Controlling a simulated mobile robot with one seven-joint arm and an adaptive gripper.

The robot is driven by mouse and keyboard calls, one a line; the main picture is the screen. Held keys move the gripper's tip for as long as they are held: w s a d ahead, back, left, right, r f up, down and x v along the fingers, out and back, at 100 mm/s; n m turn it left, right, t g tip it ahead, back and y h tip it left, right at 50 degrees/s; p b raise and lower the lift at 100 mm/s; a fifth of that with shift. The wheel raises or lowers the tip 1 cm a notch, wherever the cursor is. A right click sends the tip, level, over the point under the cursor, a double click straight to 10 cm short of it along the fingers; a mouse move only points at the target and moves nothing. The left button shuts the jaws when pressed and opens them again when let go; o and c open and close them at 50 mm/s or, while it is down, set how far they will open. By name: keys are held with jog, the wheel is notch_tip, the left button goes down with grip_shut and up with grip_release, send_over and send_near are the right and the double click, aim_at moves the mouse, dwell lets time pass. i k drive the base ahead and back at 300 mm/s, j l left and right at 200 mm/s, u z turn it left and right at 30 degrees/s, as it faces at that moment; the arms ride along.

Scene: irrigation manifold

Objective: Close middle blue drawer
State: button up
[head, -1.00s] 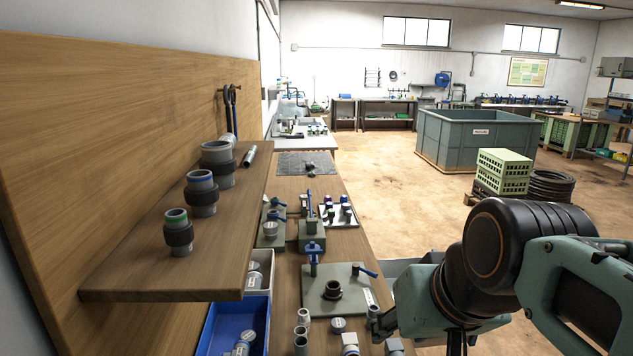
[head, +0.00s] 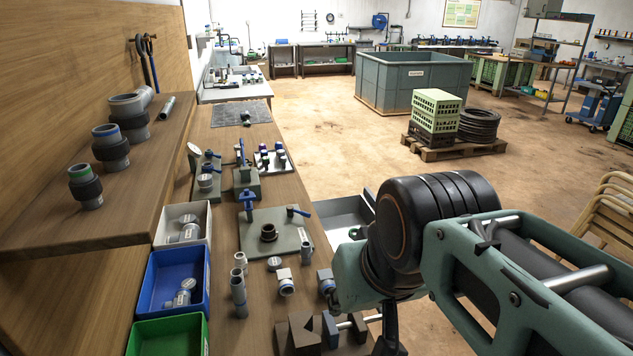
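A blue open-topped bin (head: 152,283), the middle one of a row of three, is at the lower left in the head view. It lies between a white one and a green one, beside the wooden shelf. It holds grey fittings. Whether it is a sliding drawer, and how far out it is, I cannot tell. My arm reaches in from the right, over the bench's right edge. Its lower end runs out at the bottom of the picture, and my gripper's fingers do not show. My arm is well to the right of the blue bin.
The white bin (head: 160,237) and green bin (head: 134,338) flank it. Pipe pieces, a valve plate (head: 287,238) and dark angled blocks (head: 298,335) stand on the bench between the bins and my arm. A grey open tray or drawer (head: 348,213) juts from the bench's right side.

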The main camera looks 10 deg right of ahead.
aim_at(338, 216)
jog(key=k+l, duration=0.15)
jog(key=l, duration=0.2)
jog(key=k+l+u, duration=0.1)
jog(key=l, duration=0.25)
jog(key=k+l+u, duration=0.1)
jog(key=l, duration=0.25)
jog(key=k+l+u, duration=0.1)
jog(key=l, duration=0.3)
jog(key=l+u, duration=0.2)
jog(key=l, duration=0.55)
jog(key=i+l+u, duration=0.1)
jog(key=l, duration=0.25)
jog(key=i+l+u, duration=0.1)
jog(key=l, duration=0.3)
jog(key=i+l+u, duration=0.1)
jog(key=l, duration=0.25)
jog(key=i+l+u, duration=0.1)
jog(key=i+l, duration=0.25)
jog(key=i+l+u, duration=0.1)
jog(key=l, duration=0.25)
jog(key=i+l, duration=0.25)
jog(key=l, duration=0.15)
jog(key=i+l+u, duration=0.25)
jog(key=i+l, duration=0.2)
jog(key=i+l+u, duration=0.35)
jog(key=i+l, duration=0.15)
